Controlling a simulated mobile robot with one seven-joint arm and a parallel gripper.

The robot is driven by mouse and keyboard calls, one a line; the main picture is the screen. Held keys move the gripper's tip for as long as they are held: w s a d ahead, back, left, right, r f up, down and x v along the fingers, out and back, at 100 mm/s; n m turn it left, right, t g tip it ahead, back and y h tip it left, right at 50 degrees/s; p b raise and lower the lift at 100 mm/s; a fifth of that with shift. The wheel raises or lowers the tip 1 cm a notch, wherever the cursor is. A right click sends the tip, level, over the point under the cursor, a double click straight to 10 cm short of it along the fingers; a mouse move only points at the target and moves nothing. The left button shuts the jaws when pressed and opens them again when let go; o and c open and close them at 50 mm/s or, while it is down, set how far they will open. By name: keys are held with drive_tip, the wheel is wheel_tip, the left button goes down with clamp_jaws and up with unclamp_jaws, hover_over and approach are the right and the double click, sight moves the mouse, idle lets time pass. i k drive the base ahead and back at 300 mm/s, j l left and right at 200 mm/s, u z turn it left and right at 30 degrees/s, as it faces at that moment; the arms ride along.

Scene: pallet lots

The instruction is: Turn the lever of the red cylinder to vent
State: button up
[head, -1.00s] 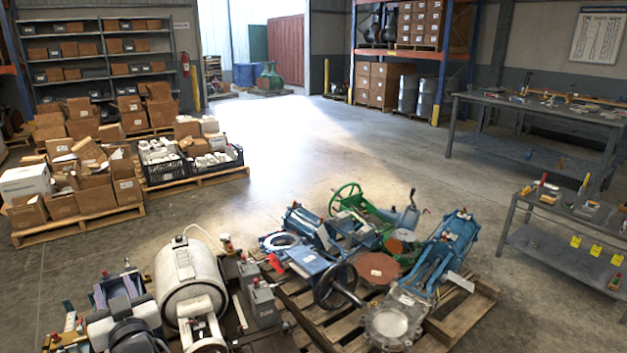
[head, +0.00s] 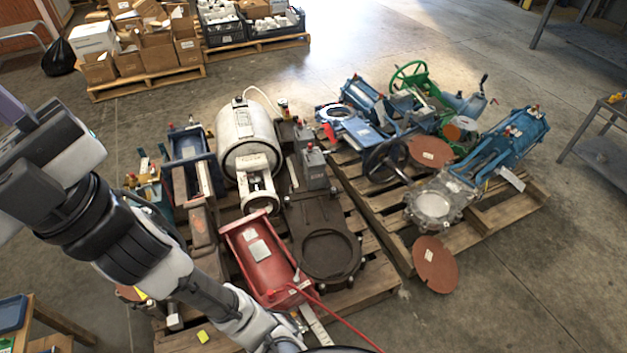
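The red cylinder (head: 262,259) lies on the nearer pallet in the head view, a red box-like body with pale labels. It sits in front of a white tank (head: 246,135) and left of a dark flat valve plate (head: 326,250). A thin red hose or cord (head: 345,322) runs from its near end toward the bottom edge. Small fittings show at that near end, but I cannot make out the lever or its position. My arm crosses the left and lower part of the picture and passes just left of the cylinder's near end. My gripper is not visible.
A second pallet (head: 480,222) on the right bears blue actuators (head: 510,137), a green handwheel (head: 409,76) and a black handwheel (head: 385,160). A loose rust-coloured disc (head: 436,264) is at its front edge. Boxes on pallets stand behind. The floor (head: 540,290) at lower right is clear.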

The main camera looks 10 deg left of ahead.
sight(296, 280)
drive_tip(key=k+j, duration=0.2)
drive_tip(key=k, duration=0.2)
drive_tip(key=k+j+u, duration=0.1)
drive_tip(key=k, duration=0.35)
drive_tip(key=k+j, duration=0.3)
drive_tip(key=k+l+u, duration=0.05)
drive_tip(key=k, duration=0.05)
